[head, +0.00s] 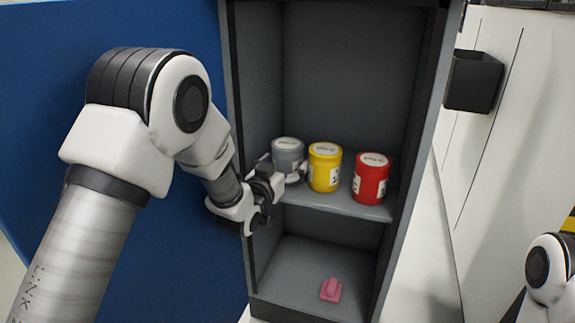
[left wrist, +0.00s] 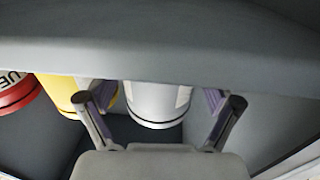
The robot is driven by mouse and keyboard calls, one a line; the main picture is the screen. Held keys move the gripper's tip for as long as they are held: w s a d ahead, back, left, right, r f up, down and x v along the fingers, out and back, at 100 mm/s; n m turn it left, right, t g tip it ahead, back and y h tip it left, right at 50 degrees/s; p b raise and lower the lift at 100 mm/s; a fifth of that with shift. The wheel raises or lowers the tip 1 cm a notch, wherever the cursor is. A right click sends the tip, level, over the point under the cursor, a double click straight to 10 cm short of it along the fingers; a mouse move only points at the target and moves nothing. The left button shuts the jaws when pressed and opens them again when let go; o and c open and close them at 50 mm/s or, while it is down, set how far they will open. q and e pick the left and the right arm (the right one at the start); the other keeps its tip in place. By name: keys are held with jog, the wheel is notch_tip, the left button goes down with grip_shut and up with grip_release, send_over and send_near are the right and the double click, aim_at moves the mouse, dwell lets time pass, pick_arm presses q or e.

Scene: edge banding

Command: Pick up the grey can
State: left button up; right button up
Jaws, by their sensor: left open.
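The grey can (head: 288,152) stands upright at the left end of the cabinet's middle shelf, beside the yellow can. My left gripper (head: 284,176) reaches in from the left at the can's lower front. In the left wrist view the grey can (left wrist: 158,104) lies between and beyond the two spread fingers of my left gripper (left wrist: 167,103). The gripper is open, and whether a finger touches the can cannot be told. Its fingers partly hide the can's base in the head view. My right gripper is not in view; only part of my right arm shows at the lower right.
A yellow can (head: 324,167) and a red can (head: 370,178) stand to the right on the same shelf (head: 345,206). The cabinet's side walls enclose them. A pink object (head: 331,290) lies in the lower compartment. A dark bin (head: 473,81) hangs on the wall at right.

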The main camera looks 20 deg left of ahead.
pick_arm(q)
jog(key=c, duration=1.3)
jog(key=shift+r, duration=0.1)
